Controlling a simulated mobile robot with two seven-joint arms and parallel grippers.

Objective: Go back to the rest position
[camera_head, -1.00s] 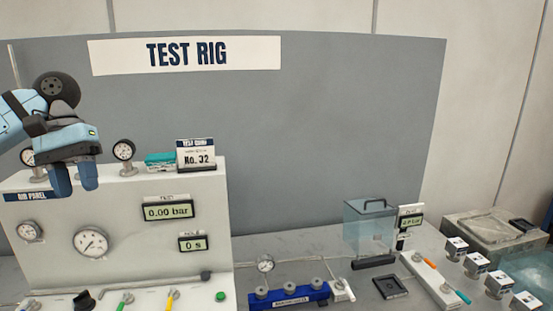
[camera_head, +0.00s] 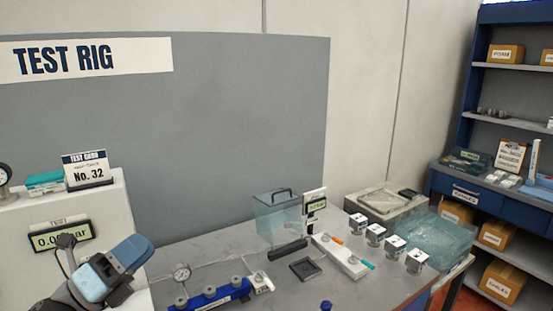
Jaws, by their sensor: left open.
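My left gripper (camera_head: 112,268) is low at the left in the head view, in front of the white air panel (camera_head: 112,205). It is open, with nothing seen between its light blue fingers. It partly covers the pressure display (camera_head: 60,236) on that panel. My right gripper is not in view.
A blue shelf unit (camera_head: 468,105) with boxes stands at the right. A test card (camera_head: 88,171) stands on the panel.

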